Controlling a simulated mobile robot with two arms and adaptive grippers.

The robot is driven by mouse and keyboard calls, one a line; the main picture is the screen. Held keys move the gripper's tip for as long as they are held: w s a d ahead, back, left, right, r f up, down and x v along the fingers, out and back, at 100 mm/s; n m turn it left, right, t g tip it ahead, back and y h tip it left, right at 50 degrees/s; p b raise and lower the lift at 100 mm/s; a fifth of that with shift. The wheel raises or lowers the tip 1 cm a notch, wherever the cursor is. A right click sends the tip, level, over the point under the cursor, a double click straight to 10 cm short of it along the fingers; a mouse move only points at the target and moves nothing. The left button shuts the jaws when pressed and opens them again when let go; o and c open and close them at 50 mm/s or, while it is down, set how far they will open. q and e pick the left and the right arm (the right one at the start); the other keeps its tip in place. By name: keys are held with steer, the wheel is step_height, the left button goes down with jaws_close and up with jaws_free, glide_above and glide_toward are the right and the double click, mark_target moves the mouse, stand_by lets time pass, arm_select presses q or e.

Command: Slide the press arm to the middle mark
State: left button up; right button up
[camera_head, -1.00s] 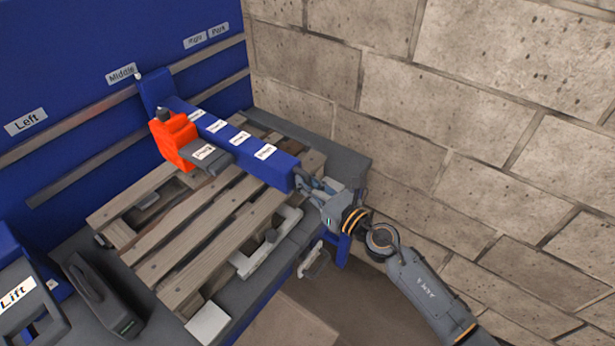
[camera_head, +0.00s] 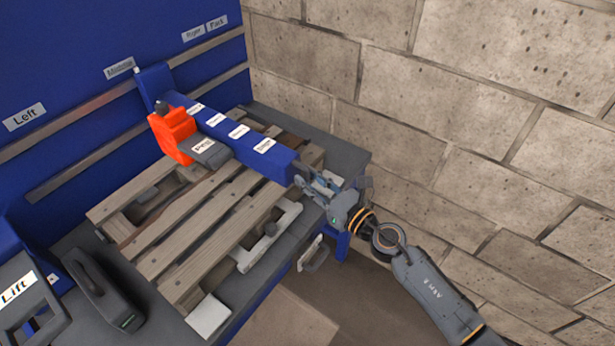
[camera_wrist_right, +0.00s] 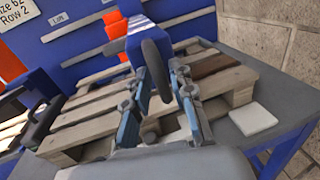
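The press arm (camera_head: 225,133) is a blue beam with several white labels. Its rear end meets the wall rail just right of the "Middle" label (camera_head: 118,67). An orange press head (camera_head: 172,133) with a grey labelled block hangs on its left side. The beam also shows in the right wrist view (camera_wrist_right: 141,35), with a dark handle (camera_wrist_right: 157,72) at its near end. My right gripper (camera_head: 318,183) is at that front end. In the wrist view its fingers (camera_wrist_right: 162,95) are spread with a gap, near the handle; contact is unclear. My left gripper is out of view.
A wooden pallet (camera_head: 190,232) lies on the grey table under the beam. A "Lift" handle (camera_head: 20,290) and a dark grey handle (camera_head: 100,290) stand at the left. A stone block wall (camera_head: 450,110) bounds the right side. "Left" (camera_head: 25,116) and "Right" (camera_head: 193,35) labels mark the blue panel.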

steer(key=v, duration=1.1)
